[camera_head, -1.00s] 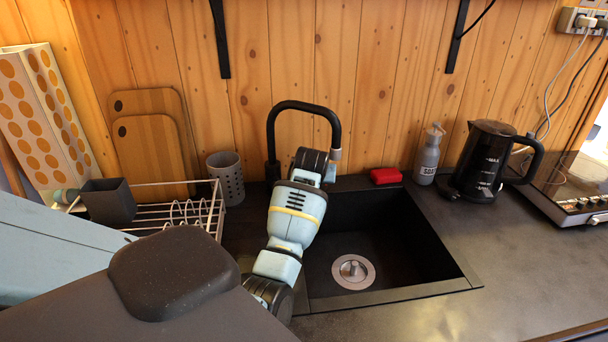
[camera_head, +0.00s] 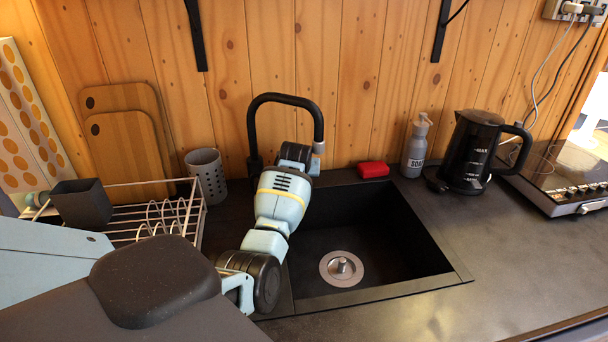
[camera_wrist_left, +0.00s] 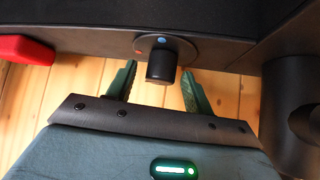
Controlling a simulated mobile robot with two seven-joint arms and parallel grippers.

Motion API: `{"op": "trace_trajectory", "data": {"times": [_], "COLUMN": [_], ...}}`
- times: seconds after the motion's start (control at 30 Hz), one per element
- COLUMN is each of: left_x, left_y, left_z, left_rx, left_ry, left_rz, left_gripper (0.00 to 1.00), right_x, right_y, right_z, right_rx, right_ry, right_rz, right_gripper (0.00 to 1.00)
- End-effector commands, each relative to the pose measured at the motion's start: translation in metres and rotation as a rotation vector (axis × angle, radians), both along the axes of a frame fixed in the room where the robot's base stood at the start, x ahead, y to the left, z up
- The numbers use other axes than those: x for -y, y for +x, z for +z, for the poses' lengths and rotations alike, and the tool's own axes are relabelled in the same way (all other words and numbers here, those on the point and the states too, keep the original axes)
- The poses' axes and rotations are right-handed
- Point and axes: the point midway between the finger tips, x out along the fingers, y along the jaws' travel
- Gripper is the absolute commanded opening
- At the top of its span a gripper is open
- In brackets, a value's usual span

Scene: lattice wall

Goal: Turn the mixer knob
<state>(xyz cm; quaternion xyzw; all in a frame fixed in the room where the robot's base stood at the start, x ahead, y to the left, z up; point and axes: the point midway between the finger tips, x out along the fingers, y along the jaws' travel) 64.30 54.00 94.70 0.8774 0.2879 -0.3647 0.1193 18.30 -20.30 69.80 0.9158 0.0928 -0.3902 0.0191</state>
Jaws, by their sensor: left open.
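The mixer knob is a short black cylinder (camera_wrist_left: 161,67) on a round dark disc with a blue and a red dot, in the wrist view. My left gripper (camera_wrist_left: 158,72) is open, with one green finger on each side of the knob and gaps between knob and fingers. In the head view my left arm reaches over the left edge of the black sink (camera_head: 420,262) to its back rim. Its forearm hides the knob and the fingers there. The black arched faucet (camera_head: 284,98) stands just behind my left wrist. My right gripper is not in view.
A red sponge (camera_head: 373,170), a grey soap bottle (camera_head: 415,150) and a black kettle (camera_head: 474,152) stand right of the faucet. A dish rack (camera_head: 150,212) and grey cup (camera_head: 206,178) are at left. The counter (camera_head: 420,310) in front is clear.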

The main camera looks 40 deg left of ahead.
Motion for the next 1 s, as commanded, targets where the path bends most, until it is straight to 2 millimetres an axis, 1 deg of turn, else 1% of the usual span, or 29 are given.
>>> {"op": "trace_trajectory", "data": {"times": [0.03,0.1,0.43,0.77,0.8,1.0], "left_x": [-0.002,-0.0034,-0.0045,-0.0042,-0.0042,-0.0048], "left_y": [0.002,0.0038,0.0056,0.0053,0.0053,0.0048], "left_z": [-0.0045,-0.0061,-0.005,-0.0054,-0.0054,-0.0043], "left_rx": [-0.001,0.0,0.003,0.002,0.002,0.002], "left_ry": [0.0,0.001,0.001,0.001,0.001,0.001], "left_rz": [0.001,0.001,0.001,0.001,0.001,-0.018], "left_gripper": [0.52,0.52,0.52,0.08,0.07,0.07], "right_x": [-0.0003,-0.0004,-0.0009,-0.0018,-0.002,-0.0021], "right_y": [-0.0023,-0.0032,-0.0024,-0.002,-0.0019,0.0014], "right_z": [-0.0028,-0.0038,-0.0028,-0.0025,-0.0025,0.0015], "right_rx": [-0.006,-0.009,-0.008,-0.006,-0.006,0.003], "right_ry": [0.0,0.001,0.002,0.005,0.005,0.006], "right_rz": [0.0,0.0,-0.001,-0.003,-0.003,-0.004], "right_gripper": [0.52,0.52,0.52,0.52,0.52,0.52]}}
